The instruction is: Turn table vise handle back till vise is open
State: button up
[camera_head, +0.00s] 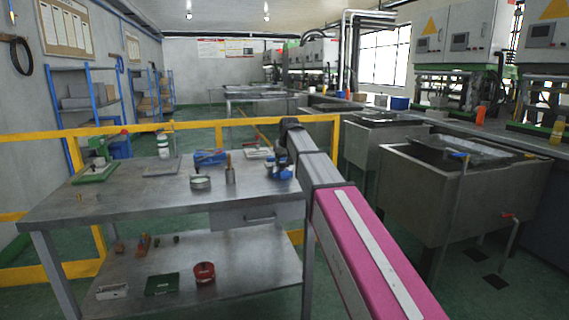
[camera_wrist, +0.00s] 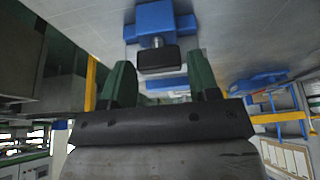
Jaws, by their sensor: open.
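The blue table vise (camera_head: 284,170) stands at the right end of the steel workbench (camera_head: 130,200), partly behind my arm. In the wrist view, the vise's blue body (camera_wrist: 155,18) is at the top, with a short metal screw and a dark block (camera_wrist: 158,60) facing me. I cannot make out a separate handle bar, nor how far the jaws stand apart. My gripper (camera_wrist: 160,68) is open, its two green fingers on either side of the dark block in the picture. I see no clear contact. In the head view my arm hides the gripper.
The bench also holds a blue tool (camera_head: 210,157), a round tin (camera_head: 200,182), a small bottle (camera_head: 230,170) and a green-based device (camera_head: 97,170). A yellow rail (camera_head: 190,126) runs behind; steel sinks (camera_head: 455,195) stand right.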

jog(key=v, duration=1)
jog(key=shift+s, duration=0.15)
jog(key=shift+d+r, duration=0.1)
